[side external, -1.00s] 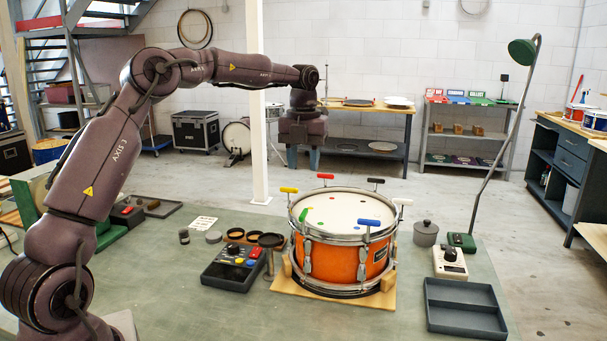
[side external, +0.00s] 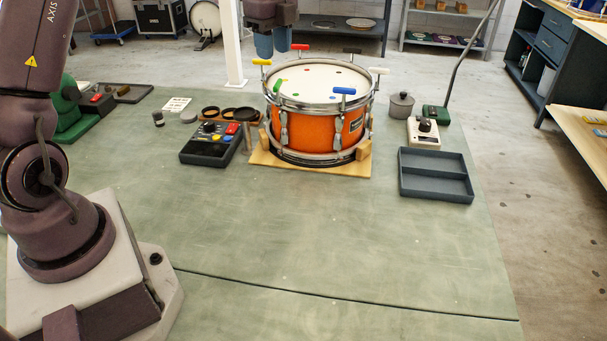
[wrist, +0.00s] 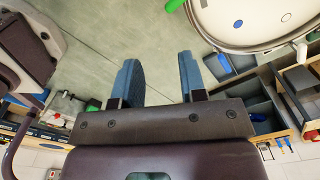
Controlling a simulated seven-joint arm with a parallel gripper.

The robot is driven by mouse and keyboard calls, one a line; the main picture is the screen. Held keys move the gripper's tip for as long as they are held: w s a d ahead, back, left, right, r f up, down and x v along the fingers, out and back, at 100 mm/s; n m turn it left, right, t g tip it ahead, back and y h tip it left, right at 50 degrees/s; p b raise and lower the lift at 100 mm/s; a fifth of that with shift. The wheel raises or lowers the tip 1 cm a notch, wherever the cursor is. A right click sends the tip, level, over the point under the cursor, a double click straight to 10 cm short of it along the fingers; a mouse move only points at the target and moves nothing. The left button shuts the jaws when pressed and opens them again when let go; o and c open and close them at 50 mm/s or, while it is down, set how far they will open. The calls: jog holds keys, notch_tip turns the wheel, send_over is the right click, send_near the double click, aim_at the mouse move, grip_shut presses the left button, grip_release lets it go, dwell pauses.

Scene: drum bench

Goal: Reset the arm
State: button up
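My gripper (side external: 273,43) hangs above and slightly left of the drum in the side view, clear of it. Its two blue fingers stand apart, and in the wrist view my gripper (wrist: 160,82) has nothing between them. Most of my arm is cut off by the top of the side view. The orange drum (side external: 300,132) with a white head and metal rims sits upright on a wooden base (side external: 263,158). Coloured T-handles stand around its rim, among them a blue one (side external: 345,91) and a red one (side external: 299,47). The drum's edge (wrist: 262,45) shows at upper right in the wrist view.
A black control box (side external: 207,150) with coloured buttons stands left of the drum. A grey two-part tray (side external: 436,187), a white dial device (side external: 423,136) and a lidded grey pot (side external: 401,105) stand right. The green bench top (side external: 330,240) is clear in front.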

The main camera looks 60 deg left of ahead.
jog(key=s+d+r+n+t, duration=0.2)
jog(key=s+d+n, duration=0.5)
jog(key=s, duration=0.5)
jog(key=s+d+r+n+t, duration=0.3)
jog(key=s+d+n, duration=0.5)
jog(key=s, duration=0.3)
jog(key=shift+s+d+r, duration=0.15)
jog(key=shift+s+r, duration=0.05)
jog(key=shift+s, duration=0.15)
dwell(0.9)
